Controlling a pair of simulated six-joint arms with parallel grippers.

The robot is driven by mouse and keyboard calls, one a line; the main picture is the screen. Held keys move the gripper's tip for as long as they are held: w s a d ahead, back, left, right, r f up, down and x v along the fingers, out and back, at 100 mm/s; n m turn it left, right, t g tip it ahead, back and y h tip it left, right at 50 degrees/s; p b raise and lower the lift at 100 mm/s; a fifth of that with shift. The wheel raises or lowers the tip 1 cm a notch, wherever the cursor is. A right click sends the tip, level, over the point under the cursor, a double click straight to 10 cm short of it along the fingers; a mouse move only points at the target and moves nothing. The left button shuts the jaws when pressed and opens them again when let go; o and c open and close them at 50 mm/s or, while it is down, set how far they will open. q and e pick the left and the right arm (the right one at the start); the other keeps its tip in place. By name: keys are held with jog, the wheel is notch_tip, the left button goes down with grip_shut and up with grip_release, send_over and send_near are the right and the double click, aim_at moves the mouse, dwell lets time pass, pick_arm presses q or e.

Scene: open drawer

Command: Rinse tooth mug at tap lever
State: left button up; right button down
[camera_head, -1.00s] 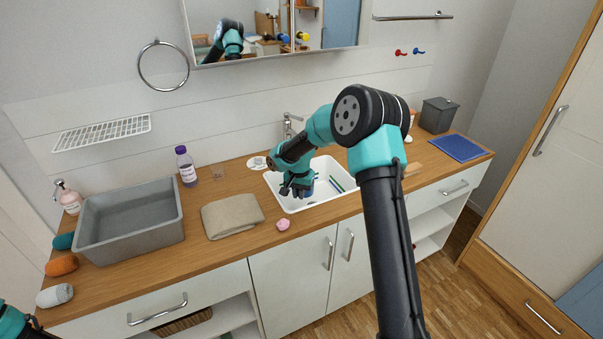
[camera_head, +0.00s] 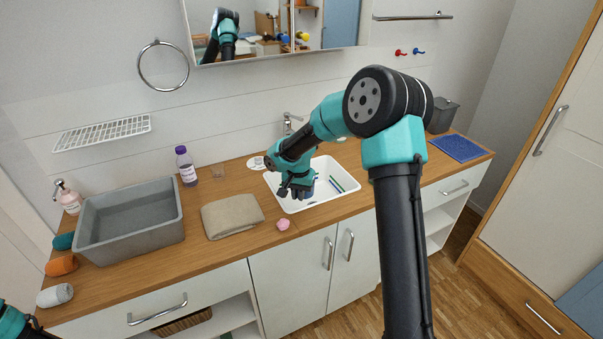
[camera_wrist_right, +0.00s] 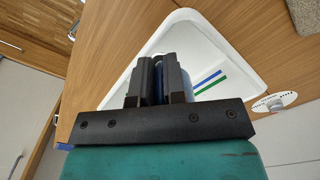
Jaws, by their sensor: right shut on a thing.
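My right gripper (camera_head: 297,190) is over the left part of the white sink (camera_head: 291,207). It is shut on a blue thing, likely the tooth mug (camera_head: 309,193), mostly hidden by the gripper. In the right wrist view, a little blue shows between and beside the dark fingers (camera_wrist_right: 158,75), with the sink (camera_wrist_right: 178,20) behind. I cannot tell how the mug is tilted. The metal tap (camera_head: 288,121) stands at the sink's back edge, partly hidden by my right arm. Only a bit of my left arm shows at the lower left; its gripper is out of view.
Green and blue sticks (camera_head: 337,184) lie in the sink. Left of it are a folded beige cloth (camera_head: 232,215), a grey basin (camera_head: 130,245) and a purple-capped bottle (camera_head: 186,166). A pink item (camera_head: 283,225) lies at the front edge. A mirror cabinet (camera_head: 270,30) hangs above.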

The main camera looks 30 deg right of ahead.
dwell(0.4)
pick_arm(q)
jog(key=shift+c, duration=1.7)
pick_arm(e)
jog(key=shift+a+r, duration=0.2)
jog(key=shift+r, duration=0.05)
pick_arm(q)
grip_shut()
pick_arm(e)
jog(key=s+a+r+n, duration=0.3)
jog(key=a+r+n, duration=0.6)
jog(key=a+r, duration=0.7)
notch_tip(320, 180, up, 2)
jog(key=shift+s+a+r, duration=0.1)
jog(key=shift+s+a, duration=0.1)
jog(key=shift+a, duration=0.05)
jog(key=shift+d, duration=0.1)
